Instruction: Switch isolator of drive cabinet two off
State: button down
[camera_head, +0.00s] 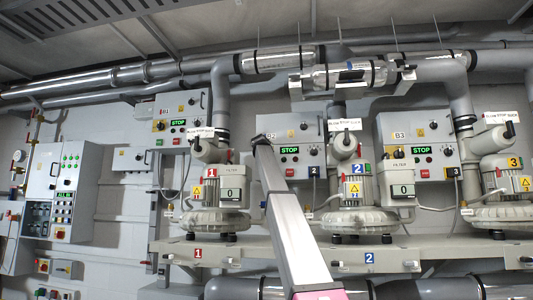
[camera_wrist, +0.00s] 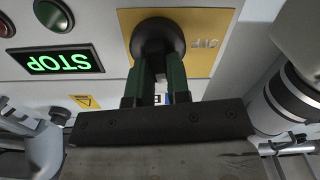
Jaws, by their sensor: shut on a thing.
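Drive cabinet two (camera_head: 313,130), tagged B2, hangs on the wall in the middle of the head view. Its green STOP display (camera_head: 290,150) is lit and also shows upside down in the wrist view (camera_wrist: 56,62). In the wrist view the black isolator knob (camera_wrist: 157,32) sits on a yellow plate (camera_wrist: 205,22) with the word OFF at one side. My gripper (camera_wrist: 159,68) is shut on the isolator knob, with the dark green fingers at its near side. The knob's handle is mostly hidden between the fingers. In the head view my arm covers the isolator.
Cabinet B1 (camera_head: 187,104) stands to the left and cabinet B3 (camera_head: 440,127) to the right, both showing STOP. Blower two (camera_head: 352,220) stands on the bench (camera_head: 350,255) right of my arm. Blower one (camera_head: 215,219) is left of it.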

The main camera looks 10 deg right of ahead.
jog(key=shift+w+a+f+n, duration=0.1)
jog(key=shift+a+f+n, duration=0.1)
jog(key=shift+n, duration=2.45)
jog(key=shift+a+f+n, duration=0.1)
jog(key=shift+f+n, duration=0.1)
jog(key=shift+n, duration=2.4)
jog(key=shift+w+a+f+n, duration=0.1)
jog(key=shift+a+f+n, duration=0.1)
jog(key=shift+n, duration=2.45)
jog(key=c, duration=1.1)
grip_release()
jog(key=v, duration=1.1)
